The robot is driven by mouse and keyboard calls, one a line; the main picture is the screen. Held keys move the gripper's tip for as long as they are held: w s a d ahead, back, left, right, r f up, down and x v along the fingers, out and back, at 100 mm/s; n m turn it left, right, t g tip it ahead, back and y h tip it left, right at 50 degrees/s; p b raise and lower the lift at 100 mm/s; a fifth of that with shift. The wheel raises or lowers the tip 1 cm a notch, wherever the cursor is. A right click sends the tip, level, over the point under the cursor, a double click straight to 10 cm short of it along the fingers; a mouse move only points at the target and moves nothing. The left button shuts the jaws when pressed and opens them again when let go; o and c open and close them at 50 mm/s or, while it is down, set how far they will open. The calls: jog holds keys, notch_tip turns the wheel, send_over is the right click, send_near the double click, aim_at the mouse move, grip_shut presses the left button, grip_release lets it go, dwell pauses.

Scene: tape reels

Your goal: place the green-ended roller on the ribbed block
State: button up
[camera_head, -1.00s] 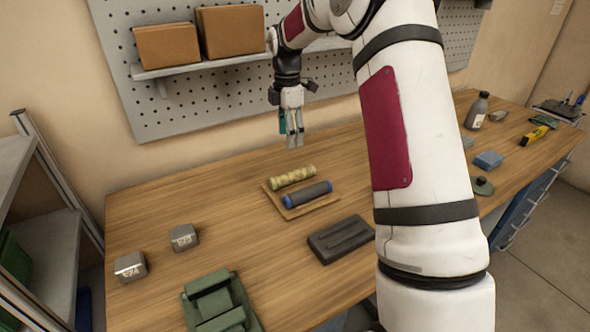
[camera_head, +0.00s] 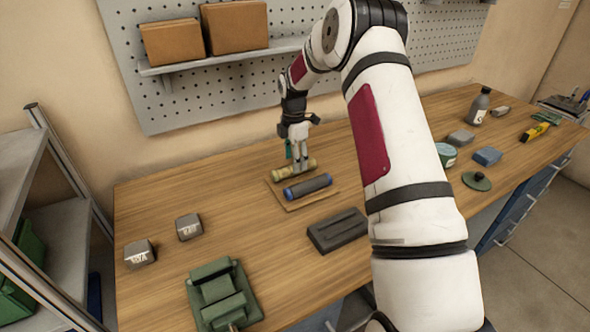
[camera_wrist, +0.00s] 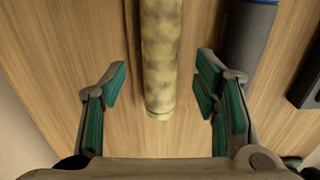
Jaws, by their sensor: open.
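A mottled yellow-green roller (camera_head: 282,174) lies on a thin wooden board on the bench; its end colour is hard to make out. In the wrist view the roller (camera_wrist: 161,50) runs lengthwise between my fingers. My gripper (camera_head: 299,166) is open and pointed down over it, a finger on each side with gaps and no visible contact. A dark roller with blue ends (camera_head: 308,187) lies beside it on the same board, just outside one finger in the wrist view (camera_wrist: 250,45). The dark grey ribbed block (camera_head: 337,232) stands nearer the camera, its top bare.
Two small grey blocks (camera_head: 139,254) and a green fixture (camera_head: 222,295) stand at the front left. A bottle (camera_head: 478,108), a blue block (camera_head: 487,156) and a green lidded disc (camera_head: 477,181) are at the right. Bench between board and ribbed block is clear.

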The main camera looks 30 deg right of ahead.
jog(key=shift+f, duration=1.5)
jog(key=shift+c, duration=0.3)
grip_shut()
jog(key=shift+r, duration=0.1)
